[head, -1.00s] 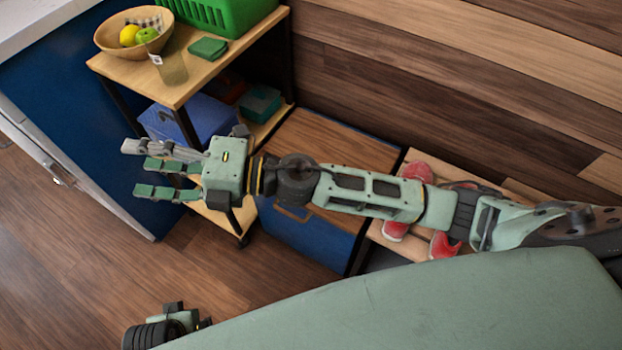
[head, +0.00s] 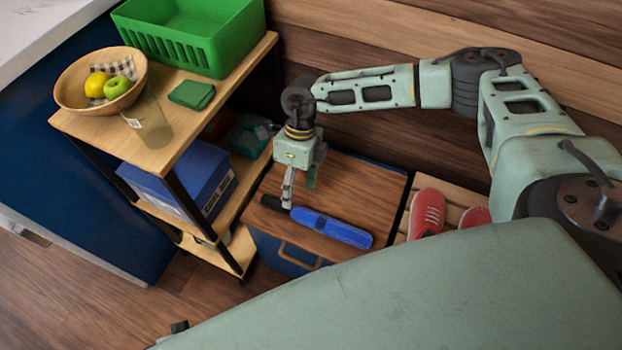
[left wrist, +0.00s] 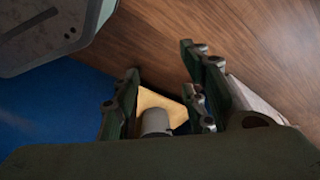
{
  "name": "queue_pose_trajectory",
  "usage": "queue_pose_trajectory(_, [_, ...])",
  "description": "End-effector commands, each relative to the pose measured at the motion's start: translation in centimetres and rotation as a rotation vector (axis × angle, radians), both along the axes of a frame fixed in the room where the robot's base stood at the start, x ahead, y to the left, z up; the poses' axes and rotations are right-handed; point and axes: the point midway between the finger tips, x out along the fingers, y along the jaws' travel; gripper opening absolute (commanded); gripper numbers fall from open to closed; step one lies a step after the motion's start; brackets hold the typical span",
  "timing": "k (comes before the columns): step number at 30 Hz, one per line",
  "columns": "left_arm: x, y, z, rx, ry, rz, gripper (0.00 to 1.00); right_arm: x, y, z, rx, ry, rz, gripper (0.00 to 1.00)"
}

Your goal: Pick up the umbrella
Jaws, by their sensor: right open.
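The umbrella (head: 332,228) is folded and blue with a black handle. It lies on the wooden top of a low blue cabinet in the head view, its handle pointing left. My right gripper (head: 298,194) is open and points down at the handle end of the umbrella. Its fingertips are close to the handle; I cannot tell whether they touch it. My left gripper (left wrist: 162,92) shows in the left wrist view with its fingers apart, over the floor. A grey rounded thing between its fingers is unclear.
The cabinet top (head: 365,185) is otherwise clear. Red shoes (head: 427,212) stand right of the cabinet.

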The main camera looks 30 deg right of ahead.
Motion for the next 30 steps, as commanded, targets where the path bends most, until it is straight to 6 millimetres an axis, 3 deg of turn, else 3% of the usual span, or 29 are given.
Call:
queue_pose_trajectory(15, [1.1, -0.1, 3.4, -0.001, -0.02, 0.003, 0.4, -1.3, 0.9, -6.4, 0.003, 0.001, 0.001, 0.58])
queue_pose_trajectory(23, [1.1, -0.1, 3.6, -0.002, -0.02, 0.004, 0.4, -1.3, 1.0, -6.6, 0.004, 0.0, -0.001, 0.58])
queue_pose_trajectory(30, [1.1, -0.1, 3.6, -0.001, -0.02, 0.003, 0.4, -1.3, 1.0, -6.6, 0.004, 0.0, -0.001, 0.38])
